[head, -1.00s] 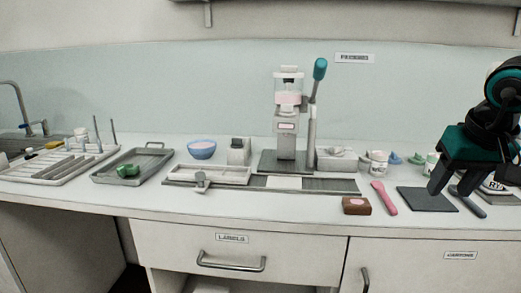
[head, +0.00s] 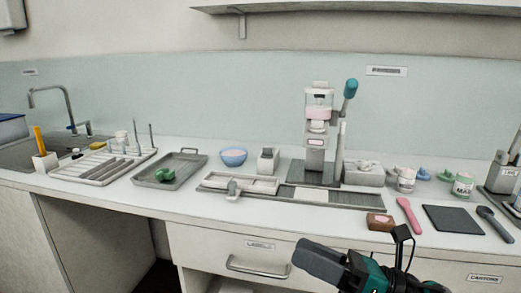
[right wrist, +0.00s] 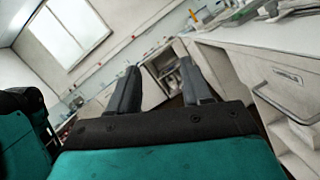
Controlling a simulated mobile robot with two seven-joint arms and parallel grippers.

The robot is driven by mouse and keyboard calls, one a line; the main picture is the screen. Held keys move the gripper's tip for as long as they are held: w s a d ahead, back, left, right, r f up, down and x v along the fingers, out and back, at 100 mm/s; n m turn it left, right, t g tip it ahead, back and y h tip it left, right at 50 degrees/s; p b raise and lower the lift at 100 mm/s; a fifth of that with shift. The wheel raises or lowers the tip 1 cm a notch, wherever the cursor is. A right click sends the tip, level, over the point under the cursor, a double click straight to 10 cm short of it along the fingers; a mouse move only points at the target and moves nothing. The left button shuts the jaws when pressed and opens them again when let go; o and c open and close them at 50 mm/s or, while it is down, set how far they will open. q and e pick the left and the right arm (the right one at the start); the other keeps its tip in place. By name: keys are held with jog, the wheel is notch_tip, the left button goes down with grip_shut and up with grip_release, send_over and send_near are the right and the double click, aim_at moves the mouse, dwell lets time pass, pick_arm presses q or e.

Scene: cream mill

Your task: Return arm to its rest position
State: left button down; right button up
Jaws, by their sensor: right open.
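My right gripper (head: 322,262) is low at the front of the counter in the head view, in front of the drawer fronts and below the worktop edge. In the right wrist view its two dark fingers (right wrist: 160,88) stand apart with nothing between them. The gripper touches no object. My left arm and gripper are not in view.
The white counter (head: 130,200) holds a press with a teal handle (head: 350,88), a grey tray (head: 170,169), a blue bowl (head: 233,157), a brown block (head: 380,222), a pink spatula (head: 409,215) and a dark mat (head: 453,219). A drawer handle (head: 258,268) juts out left of my gripper.

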jog(key=d+f+m+t+h+p, duration=0.1)
jog(key=d+f+m+t+h, duration=0.25)
jog(key=m, duration=0.65)
jog(key=s+d+f+m+t+h, duration=0.1)
jog(key=f+m+t+h, duration=0.2)
jog(key=f+m+h, duration=0.5)
jog(key=d+f+m+t+h+p, duration=0.1)
jog(key=d+f+m+t, duration=0.15)
jog(key=m, duration=0.95)
jog(key=s+d+f+m+g+h, duration=0.1)
jog(key=s+f+m+g+h, duration=0.1)
jog(key=s+f+m, duration=0.4)
jog(key=s+d+f+m+g+h+p, duration=0.1)
jog(key=s+f+m+g+h, duration=0.1)
jog(key=s+f+m+g, duration=0.2)
notch_tip(320, 180, down, 4)
jog(key=shift+s+d+r+m+h, duration=0.15)
jog(key=shift+s+d+m+h, duration=0.15)
jog(key=shift+s+m, duration=0.65)
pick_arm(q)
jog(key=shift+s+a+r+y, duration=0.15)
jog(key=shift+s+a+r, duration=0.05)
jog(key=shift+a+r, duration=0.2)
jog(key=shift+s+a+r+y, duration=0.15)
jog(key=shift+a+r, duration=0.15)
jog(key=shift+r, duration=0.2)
pick_arm(e)
jog(key=shift+c, duration=0.5)
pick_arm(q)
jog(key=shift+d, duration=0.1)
